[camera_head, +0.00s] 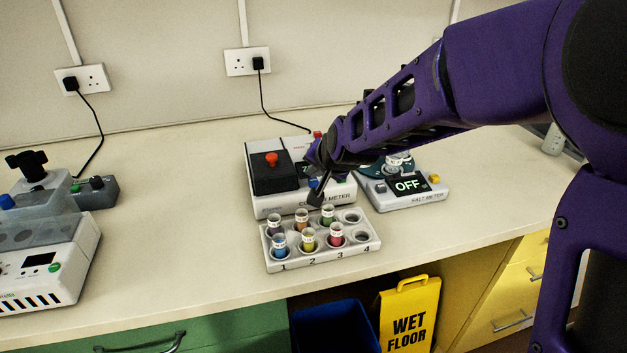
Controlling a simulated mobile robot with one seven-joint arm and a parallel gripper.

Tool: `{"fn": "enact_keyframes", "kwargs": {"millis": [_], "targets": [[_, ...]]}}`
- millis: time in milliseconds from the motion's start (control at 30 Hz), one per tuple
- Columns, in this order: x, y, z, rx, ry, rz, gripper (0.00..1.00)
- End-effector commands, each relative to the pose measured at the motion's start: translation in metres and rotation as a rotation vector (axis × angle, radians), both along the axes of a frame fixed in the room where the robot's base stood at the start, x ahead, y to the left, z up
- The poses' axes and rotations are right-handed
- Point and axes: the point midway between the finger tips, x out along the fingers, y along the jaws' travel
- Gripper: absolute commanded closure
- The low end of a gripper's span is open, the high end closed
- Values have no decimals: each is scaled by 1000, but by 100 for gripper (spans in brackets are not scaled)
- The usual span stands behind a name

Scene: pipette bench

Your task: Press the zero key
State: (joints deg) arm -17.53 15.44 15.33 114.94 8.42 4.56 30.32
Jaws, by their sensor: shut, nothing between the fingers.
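The white meter lettered "METER" (270,208), its first word partly covered, stands at the middle of the bench. It has a black lid with a red knob (271,159) and a dark display, mostly hidden by my gripper. My gripper (316,198) is shut and empty, its tip pointing down in front of the meter's right half; I cannot tell if it touches. No key marked zero can be read; keys on this meter may be hidden behind my gripper. The salt meter (405,201) to the right reads "OFF" and has a yellow button (435,178).
A white rack (318,262) of colored vials stands just in front of the meter, close below my gripper. Another white device (40,265) stands at the far left. A wet floor sign (410,315) stands below the bench edge.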

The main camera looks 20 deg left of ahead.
Motion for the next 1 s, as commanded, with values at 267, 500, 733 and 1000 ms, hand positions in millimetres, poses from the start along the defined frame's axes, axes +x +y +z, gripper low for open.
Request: {"fn": "enact_keyframes", "kwargs": {"millis": [267, 500, 733, 1000], "targets": [[0, 0, -4, 0, 0, 0, 100], [0, 0, -7, 0, 0, 0, 100], [0, 0, -3, 0, 0, 0, 100], [0, 0, 11, 0, 0, 0, 100]]}}
